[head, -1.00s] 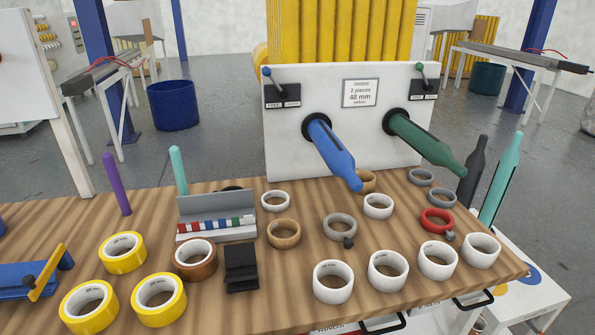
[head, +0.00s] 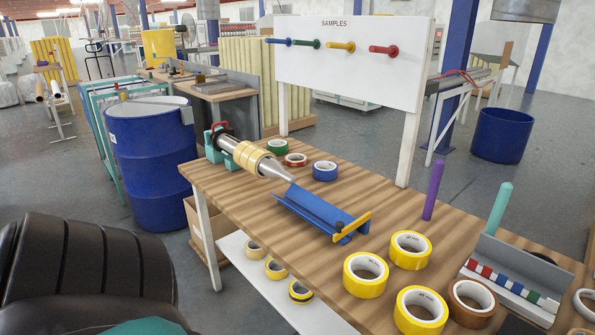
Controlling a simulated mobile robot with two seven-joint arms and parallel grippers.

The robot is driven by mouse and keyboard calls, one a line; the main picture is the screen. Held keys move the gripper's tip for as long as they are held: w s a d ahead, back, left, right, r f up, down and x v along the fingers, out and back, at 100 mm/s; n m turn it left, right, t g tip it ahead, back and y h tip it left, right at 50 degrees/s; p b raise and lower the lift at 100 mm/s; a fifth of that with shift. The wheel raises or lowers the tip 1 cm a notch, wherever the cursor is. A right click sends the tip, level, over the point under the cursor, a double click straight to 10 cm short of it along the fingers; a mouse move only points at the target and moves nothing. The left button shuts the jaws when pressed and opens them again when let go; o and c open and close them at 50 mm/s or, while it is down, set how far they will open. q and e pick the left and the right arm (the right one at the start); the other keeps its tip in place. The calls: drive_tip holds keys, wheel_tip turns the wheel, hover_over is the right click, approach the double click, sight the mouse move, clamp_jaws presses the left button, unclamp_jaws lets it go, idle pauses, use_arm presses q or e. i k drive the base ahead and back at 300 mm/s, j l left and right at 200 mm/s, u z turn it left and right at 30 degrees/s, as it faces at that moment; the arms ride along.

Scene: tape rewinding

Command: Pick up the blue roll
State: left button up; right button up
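The blue roll (head: 325,171) lies flat on the wooden table (head: 232,187), toward its back left part. It is a blue tape ring with a white core. It sits just right of a red roll and behind the blue trough. Neither of my grippers shows in the head view.
A green roll (head: 279,147) and a red roll (head: 296,160) lie left of the blue roll. A metal cone with tan rolls (head: 258,162) and a blue trough (head: 320,213) are in front. Yellow rolls (head: 411,250) lie right. A white samples board (head: 350,60) stands behind.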

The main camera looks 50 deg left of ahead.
sight(325, 171)
drive_tip(key=u, duration=1.6)
drive_tip(key=i+j, duration=0.2)
drive_tip(key=j, duration=0.2)
drive_tip(key=i+j+u, duration=0.1)
drive_tip(key=j, duration=0.35)
drive_tip(key=i+j, duration=0.3)
drive_tip(key=i+j+u, duration=0.1)
drive_tip(key=i+j, duration=0.15)
drive_tip(key=j, duration=0.25)
